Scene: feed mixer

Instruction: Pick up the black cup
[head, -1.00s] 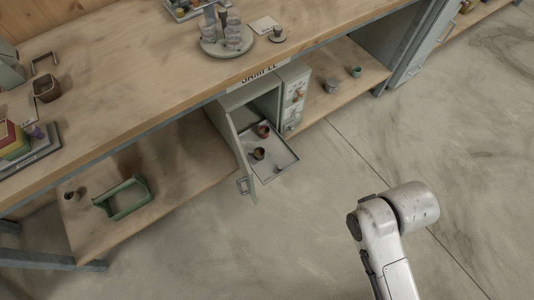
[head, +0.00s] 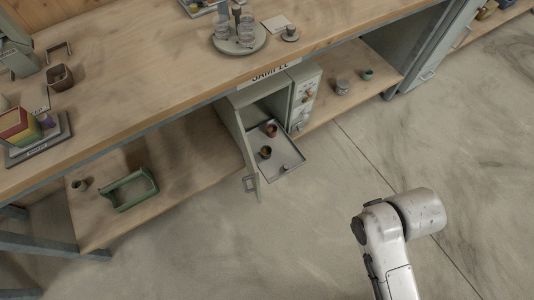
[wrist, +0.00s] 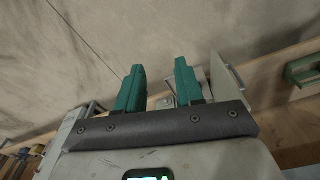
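Two small dark cups sit on the pulled-out tray (head: 291,167) of the open sample oven. The nearer one (head: 265,152) looks black with a brownish inside, and the farther one (head: 271,130) looks dark with a reddish-brown inside. I cannot tell for sure which is the black cup. A tiny light piece lies near the tray's front corner. My gripper (wrist: 158,68) shows in the wrist view with its two teal fingers apart and nothing between them. It is out of sight in the head view, and well away from the tray.
The oven (head: 306,95) stands under the workbench (head: 150,70), its door (head: 236,140) swung open at the left of the tray. A green carrier (head: 130,190) is on the lower shelf at left. A brown mug (head: 59,77) is on the bench. The floor in front is clear.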

